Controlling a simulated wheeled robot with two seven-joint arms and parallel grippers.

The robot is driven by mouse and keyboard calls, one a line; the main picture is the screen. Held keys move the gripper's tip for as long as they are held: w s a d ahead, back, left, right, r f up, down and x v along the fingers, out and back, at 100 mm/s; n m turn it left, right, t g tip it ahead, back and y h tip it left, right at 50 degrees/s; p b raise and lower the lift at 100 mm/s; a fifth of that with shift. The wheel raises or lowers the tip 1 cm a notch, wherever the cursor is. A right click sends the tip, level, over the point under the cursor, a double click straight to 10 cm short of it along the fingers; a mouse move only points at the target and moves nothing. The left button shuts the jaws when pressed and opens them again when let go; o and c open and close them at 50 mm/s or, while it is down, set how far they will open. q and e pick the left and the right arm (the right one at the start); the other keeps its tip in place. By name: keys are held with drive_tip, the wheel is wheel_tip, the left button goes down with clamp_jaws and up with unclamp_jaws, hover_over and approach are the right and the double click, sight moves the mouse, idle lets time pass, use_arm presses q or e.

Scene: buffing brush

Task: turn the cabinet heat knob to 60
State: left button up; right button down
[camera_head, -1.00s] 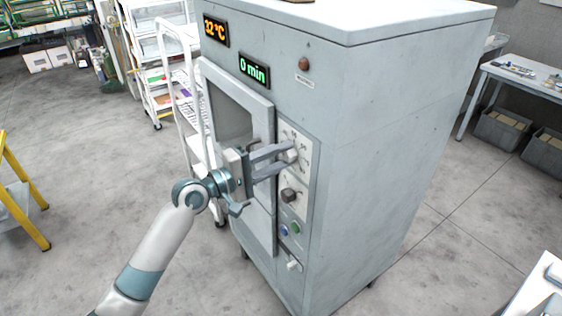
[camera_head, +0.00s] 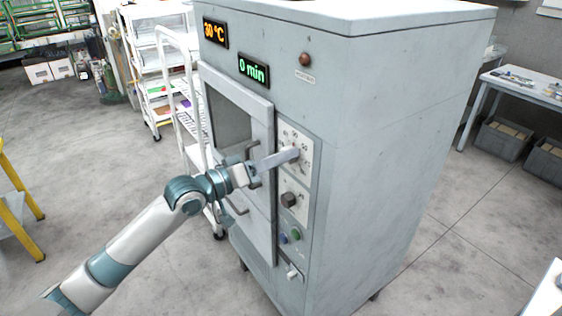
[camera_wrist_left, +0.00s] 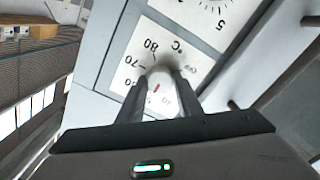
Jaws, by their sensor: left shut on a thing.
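The cabinet (camera_head: 375,130) stands in the middle of the head view. Its temperature display (camera_head: 214,31) reads about 30 °C in orange. The white heat knob (camera_wrist_left: 160,77) sits on a white dial plate marked °C and OFF; 80 and 70 are readable in the left wrist view, upside down. A red mark shows on the knob, and the fingers partly hide the other numbers. My left gripper (camera_head: 291,156) is shut on the heat knob, one finger on each side; it also shows in the left wrist view (camera_wrist_left: 159,84). My right gripper is not in view.
A dark second knob (camera_head: 288,199) and green and blue buttons lie below on the same panel. The door handle (camera_head: 236,207) is close to my left wrist. A white cart (camera_head: 160,60) stands behind left. Open floor lies left of the cabinet.

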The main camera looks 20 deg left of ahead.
use_arm(q)
drive_tip(key=m, duration=0.4)
drive_tip(key=m+b, duration=0.1)
drive_tip(key=m, duration=0.3)
drive_tip(key=shift+s+d+f+m, duration=0.1)
drive_tip(key=shift+f+m, duration=0.1)
drive_tip(key=shift+m, duration=0.1)
idle(0.3)
drive_tip(key=o, duration=1)
drive_tip(key=shift+o, duration=0.2)
drive_tip(key=shift+r, duration=0.1)
drive_tip(key=shift+b, duration=0.3)
